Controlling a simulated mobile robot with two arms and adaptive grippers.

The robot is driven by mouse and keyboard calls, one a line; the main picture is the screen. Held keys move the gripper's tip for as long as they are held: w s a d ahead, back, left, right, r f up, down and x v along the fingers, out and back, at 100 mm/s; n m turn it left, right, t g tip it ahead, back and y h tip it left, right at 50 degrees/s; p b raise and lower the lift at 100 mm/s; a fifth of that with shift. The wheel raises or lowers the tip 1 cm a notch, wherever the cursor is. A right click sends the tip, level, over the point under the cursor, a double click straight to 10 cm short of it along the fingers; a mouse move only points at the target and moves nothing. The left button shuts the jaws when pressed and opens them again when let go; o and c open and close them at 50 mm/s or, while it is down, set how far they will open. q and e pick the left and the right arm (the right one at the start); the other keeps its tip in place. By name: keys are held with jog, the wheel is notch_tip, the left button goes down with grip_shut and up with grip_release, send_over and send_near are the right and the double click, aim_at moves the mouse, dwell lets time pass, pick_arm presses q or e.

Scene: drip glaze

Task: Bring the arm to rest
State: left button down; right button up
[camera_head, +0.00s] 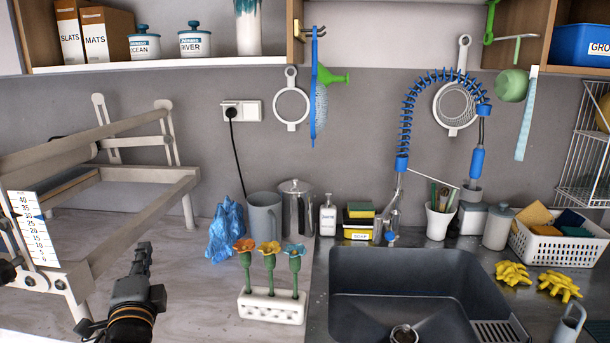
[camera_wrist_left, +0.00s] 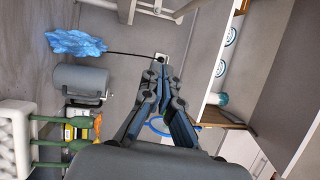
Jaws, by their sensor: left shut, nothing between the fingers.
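My left gripper (camera_head: 142,262) stands upright over the counter at the lower left of the head view, in front of the pale frame. It is shut and holds nothing. In the left wrist view my left gripper (camera_wrist_left: 158,78) shows with its fingers together, pointing toward the wall, with no object between them. It is apart from the flower stand (camera_head: 271,306), which is to its right. My right gripper is in neither view.
A pale wooden frame (camera_head: 138,189) with a scale stands close on the left. A blue crumpled cloth (camera_head: 226,232), a grey jug (camera_head: 265,226) and a metal canister (camera_head: 297,206) stand behind the flower stand. The sink (camera_head: 400,285) is at right. Shelves (camera_head: 160,64) hang above.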

pick_arm(q)
jog(key=s+d+f+n+g+h, duration=0.2)
jog(key=s+f+n+g, duration=0.2)
jog(key=s+f, duration=0.55)
jog(key=s+d+f+n+g+h, duration=0.1)
jog(key=s+d+f+n+g, duration=0.2)
jog(key=f, duration=1.1)
jog(key=s+d+f+n+g+h, duration=0.1)
jog(key=s+d+f+n+g, duration=0.15)
jog(key=s, duration=0.45)
jog(key=s+d+f+n+g+h, duration=0.1)
jog(key=s+f+g, duration=0.25)
jog(key=s, duration=0.35)
jog(key=s+d+f+n+g+h, duration=0.1)
jog(key=s+d+f+n+g, duration=0.1)
jog(key=s+f, duration=0.35)
notch_tip(320, 180, down, 25)
jog(key=s+g, duration=0.2)
jog(key=s+a+f, duration=0.1)
jog(key=s+f, duration=0.7)
jog(key=s+a+f, duration=0.2)
jog(key=s+f, duration=0.6)
jog(key=s, duration=0.1)
jog(key=shift+a+g, duration=0.25)
jog(key=shift+g, duration=0.15)
